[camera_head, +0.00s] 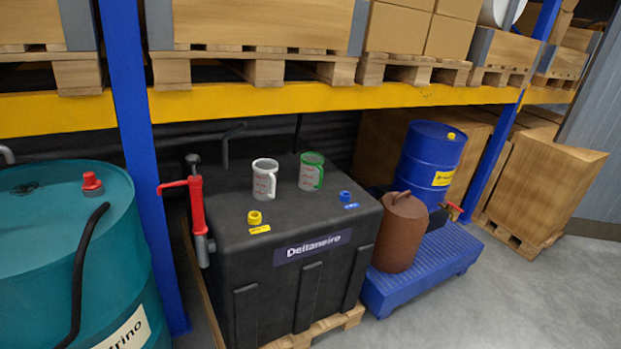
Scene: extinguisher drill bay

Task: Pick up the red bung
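The red bung (92,184) sits on top of the teal drum (60,222) at the left of the picture. It looks like a short red cap with a wider base and a narrower top. A black curved hose or bar (82,270) passes just below and right of it, over the drum's top and side. My gripper does not show in this view, so its state and its distance from the bung are hidden.
A blue rack post (135,150) stands right of the drum. A black tank (290,225) bears a red hand pump (193,215), two jugs, and yellow and blue caps. A yellow shelf beam (300,98) crosses above. Grey floor (470,305) is clear at lower right.

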